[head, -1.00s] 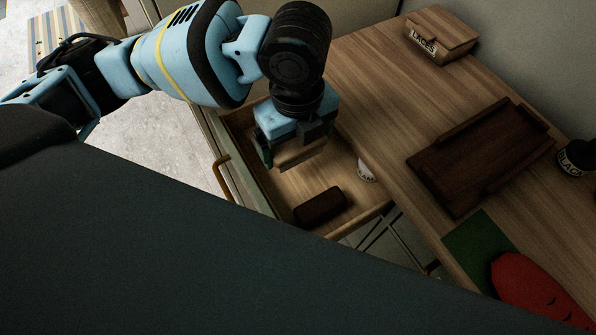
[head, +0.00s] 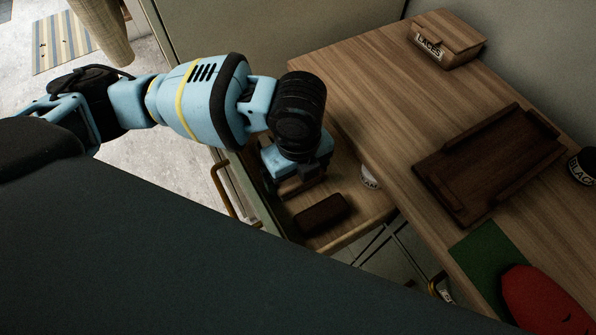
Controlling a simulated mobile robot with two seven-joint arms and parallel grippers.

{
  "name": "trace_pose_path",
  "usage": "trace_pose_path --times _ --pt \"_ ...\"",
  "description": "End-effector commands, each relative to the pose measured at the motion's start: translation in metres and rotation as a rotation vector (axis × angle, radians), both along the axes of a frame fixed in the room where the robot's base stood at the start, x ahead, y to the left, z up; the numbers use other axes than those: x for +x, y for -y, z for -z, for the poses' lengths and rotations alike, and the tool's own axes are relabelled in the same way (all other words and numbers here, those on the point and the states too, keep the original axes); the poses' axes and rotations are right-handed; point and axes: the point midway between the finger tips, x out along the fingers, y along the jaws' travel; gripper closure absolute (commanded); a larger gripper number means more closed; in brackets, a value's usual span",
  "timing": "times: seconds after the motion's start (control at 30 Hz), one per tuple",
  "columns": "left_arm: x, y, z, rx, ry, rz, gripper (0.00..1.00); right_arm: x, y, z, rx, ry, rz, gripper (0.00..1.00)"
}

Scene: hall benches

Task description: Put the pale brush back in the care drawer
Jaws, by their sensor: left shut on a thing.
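The care drawer (head: 375,206) is pulled open below the bench top, with wooden sides and floor. My left gripper (head: 298,187) is inside the drawer's outline, pointing down and shut on the pale brush (head: 304,187). Only a brown sliver of the brush shows below the gripper; the rest is hidden by the wrist. I cannot tell whether the brush touches the drawer floor. A dark brown brush (head: 322,213) lies in the drawer just in front of the gripper. A white labelled tin (head: 369,177) stands in the drawer by the bench edge, partly hidden. My right gripper is not in view.
The bench top (head: 375,85) holds a wooden box labelled LACES (head: 447,42), a dark wooden tray (head: 490,160), a black tin (head: 584,168), a green mat (head: 487,255) and a red thing (head: 540,300). A striped rug (head: 65,42) lies far left.

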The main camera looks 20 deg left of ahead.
Motion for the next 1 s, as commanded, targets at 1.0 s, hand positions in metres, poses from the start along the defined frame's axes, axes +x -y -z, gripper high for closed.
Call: trace_pose_path --times 1.0 --pt "0.001 0.001 -0.052 -0.002 0.006 0.002 0.00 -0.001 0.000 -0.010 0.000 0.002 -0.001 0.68"
